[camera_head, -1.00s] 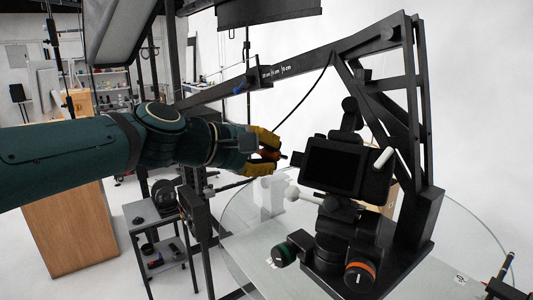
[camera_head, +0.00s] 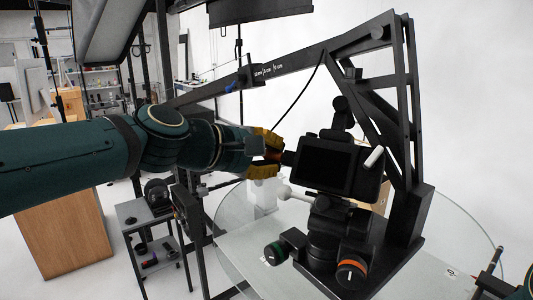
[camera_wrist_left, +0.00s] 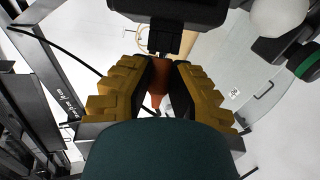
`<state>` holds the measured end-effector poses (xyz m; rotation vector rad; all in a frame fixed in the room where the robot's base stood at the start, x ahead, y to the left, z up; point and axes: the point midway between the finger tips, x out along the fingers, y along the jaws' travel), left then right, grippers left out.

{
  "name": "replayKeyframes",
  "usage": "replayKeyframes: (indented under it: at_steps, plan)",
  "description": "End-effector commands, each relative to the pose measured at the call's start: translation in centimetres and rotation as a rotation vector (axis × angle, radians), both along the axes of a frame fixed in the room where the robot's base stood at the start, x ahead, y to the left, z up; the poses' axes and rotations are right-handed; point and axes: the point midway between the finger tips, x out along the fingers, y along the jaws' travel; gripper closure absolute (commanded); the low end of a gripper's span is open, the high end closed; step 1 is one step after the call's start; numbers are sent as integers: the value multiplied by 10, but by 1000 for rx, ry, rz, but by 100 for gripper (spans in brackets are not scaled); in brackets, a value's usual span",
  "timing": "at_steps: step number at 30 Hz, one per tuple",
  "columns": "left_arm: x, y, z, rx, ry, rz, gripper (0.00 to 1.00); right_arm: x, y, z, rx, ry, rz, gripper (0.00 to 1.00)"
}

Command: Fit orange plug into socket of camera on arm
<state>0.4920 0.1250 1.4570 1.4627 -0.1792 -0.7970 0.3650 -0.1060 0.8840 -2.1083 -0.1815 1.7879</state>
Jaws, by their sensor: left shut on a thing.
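My left gripper (camera_head: 268,157) is shut on the orange plug (camera_head: 272,155), which is mostly hidden between its yellow fingers. In the left wrist view the orange plug (camera_wrist_left: 159,82) shows between the dark finger pads. The black camera (camera_head: 327,165) with a dark screen sits on a mount on the black arm's base. The plug points at the camera's left side. A dark block (camera_wrist_left: 166,38) bridges the plug and the camera body (camera_wrist_left: 170,10) in the left wrist view. I cannot tell how deep the plug sits in the socket, which is hidden.
The black angled arm (camera_head: 300,66) rises behind the camera, with a thin black cable (camera_head: 299,96) hanging from it. A glass turntable (camera_head: 235,215) lies below. A grey cart (camera_head: 148,215) stands at left.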

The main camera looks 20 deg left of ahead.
Motion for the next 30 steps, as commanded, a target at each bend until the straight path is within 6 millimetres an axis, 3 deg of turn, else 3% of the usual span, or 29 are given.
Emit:
replayKeyframes:
  at_steps: [16,17,19,30]
  plan:
    - [-2,-8,0,0,1,-3,100,0,0,1,0,0,0,53]
    - [-2,-8,0,0,1,-3,77,0,0,1,0,0,0,53]
    - [-2,-8,0,0,1,-3,53,0,0,1,0,0,0,53]
    - [-4,-5,2,-1,-1,0,53,0,0,1,0,0,0,53]
